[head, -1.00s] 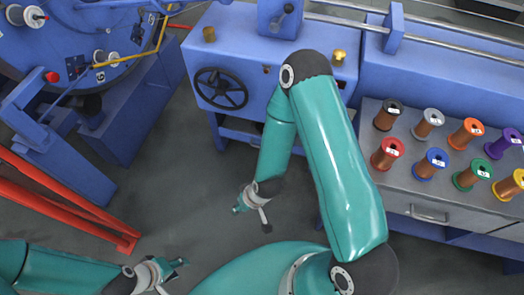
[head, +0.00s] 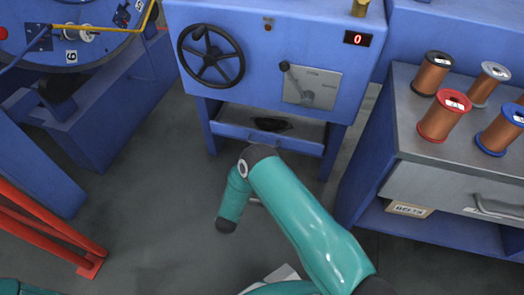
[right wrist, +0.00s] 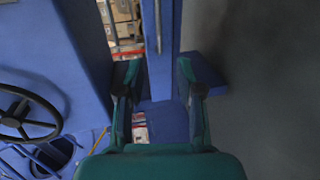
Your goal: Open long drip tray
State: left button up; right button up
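A long blue tray (head: 268,139) sits low between the legs of the blue machine in the head view, with a dark patch inside it. I take it for the drip tray. My right arm's elbow is just in front of it and covers part of its front. My right gripper (right wrist: 157,75) is open in the right wrist view, with nothing between its fingers. A blue bar (right wrist: 163,45) runs beyond the fingertips; I cannot tell whether it is the tray front. The right gripper is hidden in the head view. My left gripper is out of view.
The blue machine carries a black handwheel (head: 211,56), a lever plate (head: 312,88) and a red display (head: 357,38). A cabinet (head: 440,175) with copper spools stands right. Red rails (head: 45,225) stand at the left. The grey floor (head: 150,215) between is clear.

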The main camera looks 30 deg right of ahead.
jog(key=b+x, duration=0.6)
jog(key=x, duration=1)
jog(key=shift+w+d, duration=0.25)
grip_shut()
